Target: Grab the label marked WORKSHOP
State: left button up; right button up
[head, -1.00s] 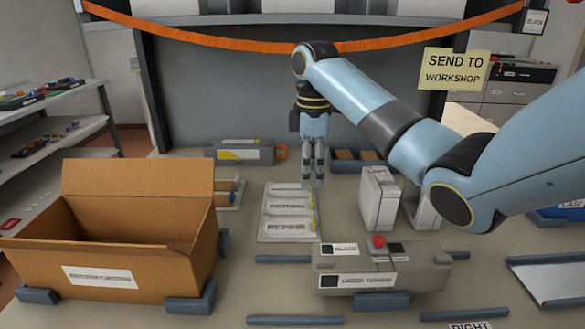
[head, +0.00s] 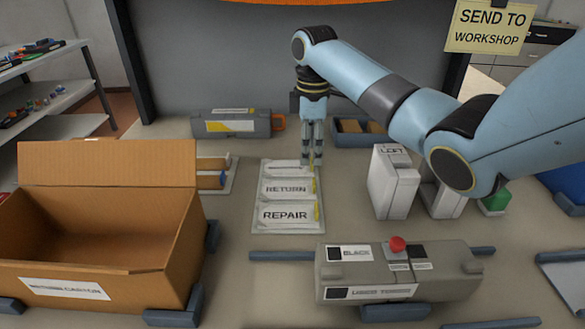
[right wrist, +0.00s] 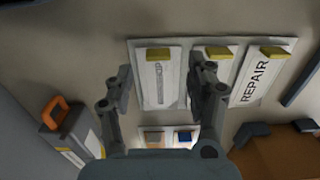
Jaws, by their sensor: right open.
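The label tray (head: 262,215) holds three white labels with yellow tabs. The REPAIR label (head: 286,215) is nearest and the RETURN label (head: 286,188) is in the middle. The farthest label (head: 282,167) is seen edge-on in the head view. In the right wrist view it is the leftmost label (right wrist: 158,92), with faint lettering that looks like WORKSHOP. My right gripper (head: 313,160) points down near the right, tabbed end of that label. In the right wrist view its open fingers (right wrist: 160,72) straddle this label with nothing held. My left gripper is not in view.
A yellow SEND TO WORKSHOP note (head: 490,25) hangs at the back right. An open cardboard box (head: 95,285) stands at the left. A grey toner cartridge (head: 340,275) lies in front, another cartridge (head: 232,124) lies behind, and white boxes (head: 392,185) stand to the right.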

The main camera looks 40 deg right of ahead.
aim_at(311, 160)
notch_tip(311, 160, down, 4)
jog(key=shift+d+r, duration=0.1)
jog(key=shift+d, duration=0.05)
jog(key=shift+c, duration=0.2)
jog(key=c, duration=0.7)
